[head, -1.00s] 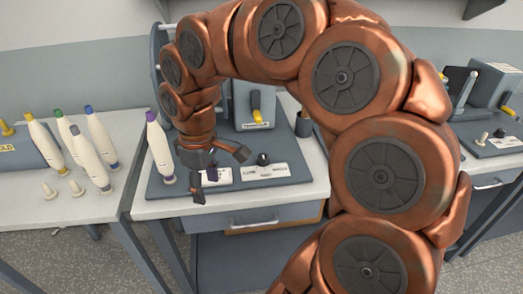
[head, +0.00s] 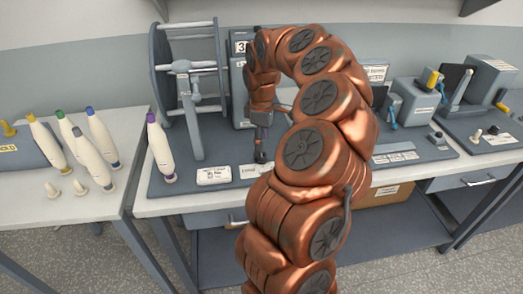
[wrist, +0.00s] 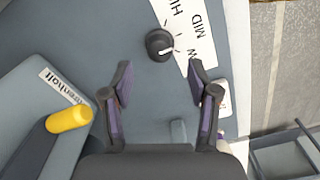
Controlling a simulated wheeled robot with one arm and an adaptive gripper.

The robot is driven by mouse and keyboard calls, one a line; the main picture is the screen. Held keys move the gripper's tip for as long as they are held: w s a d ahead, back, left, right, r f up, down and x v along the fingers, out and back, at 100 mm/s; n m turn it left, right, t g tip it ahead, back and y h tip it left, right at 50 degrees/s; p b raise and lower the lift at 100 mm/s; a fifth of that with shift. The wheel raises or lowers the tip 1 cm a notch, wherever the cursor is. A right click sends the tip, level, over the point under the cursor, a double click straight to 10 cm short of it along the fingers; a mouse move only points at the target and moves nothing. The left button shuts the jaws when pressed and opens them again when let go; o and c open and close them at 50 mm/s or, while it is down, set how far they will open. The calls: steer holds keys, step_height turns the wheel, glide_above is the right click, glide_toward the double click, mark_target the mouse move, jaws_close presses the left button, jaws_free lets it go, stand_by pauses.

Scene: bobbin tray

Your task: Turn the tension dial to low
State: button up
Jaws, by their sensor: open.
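The tension dial (wrist: 159,44) is a dark round knob on the grey base plate in the wrist view. It stands beside a white label strip (wrist: 187,28) reading HI, MID and a partly hidden word ending in W.
A grey block with a yellow knob (wrist: 69,118) is at left in the wrist view. In the head view a reel stand (head: 159,75) and a purple-topped bobbin (head: 159,150) stand left of my arm. Several bobbins stand on the left table. Other grey machines (head: 415,105) stand right.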

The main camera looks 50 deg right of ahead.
mark_target(261, 157)
steer(key=shift+f+p, duration=0.65)
steer(key=shift+f, duration=2)
jaws_close()
